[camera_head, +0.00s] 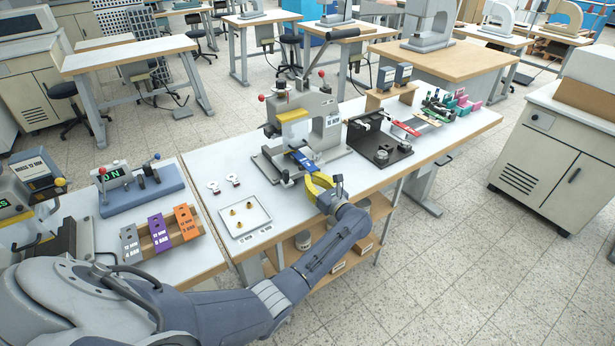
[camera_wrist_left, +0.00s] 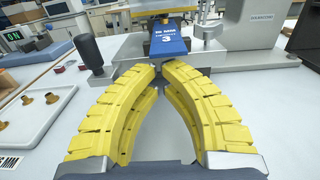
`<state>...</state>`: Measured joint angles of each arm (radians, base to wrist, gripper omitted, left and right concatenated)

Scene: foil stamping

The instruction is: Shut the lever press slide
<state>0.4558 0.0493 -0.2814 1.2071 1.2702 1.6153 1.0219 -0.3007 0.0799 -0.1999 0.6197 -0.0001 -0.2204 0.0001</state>
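The lever press (camera_head: 318,115) stands on the middle table, with a grey base plate and a long lever. Its blue slide (camera_head: 303,160) sticks out at the front toward my left gripper; a "3" shows on it in the left wrist view (camera_wrist_left: 170,38). My left gripper (camera_head: 311,178) is at the slide's front end. In the left wrist view, its yellow fingers (camera_wrist_left: 158,68) curve together, tips nearly meeting just before the blue slide. I see nothing clearly held between them; whether the tips touch the slide is unclear. My right gripper is not in view.
A black knob (camera_wrist_left: 90,52) stands left of the slide. A white tray (camera_head: 261,216) with small brass parts lies left of my gripper. A black fixture (camera_head: 398,150) stands right of the press. Coloured blocks (camera_head: 160,232) sit in a rack on the left table.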

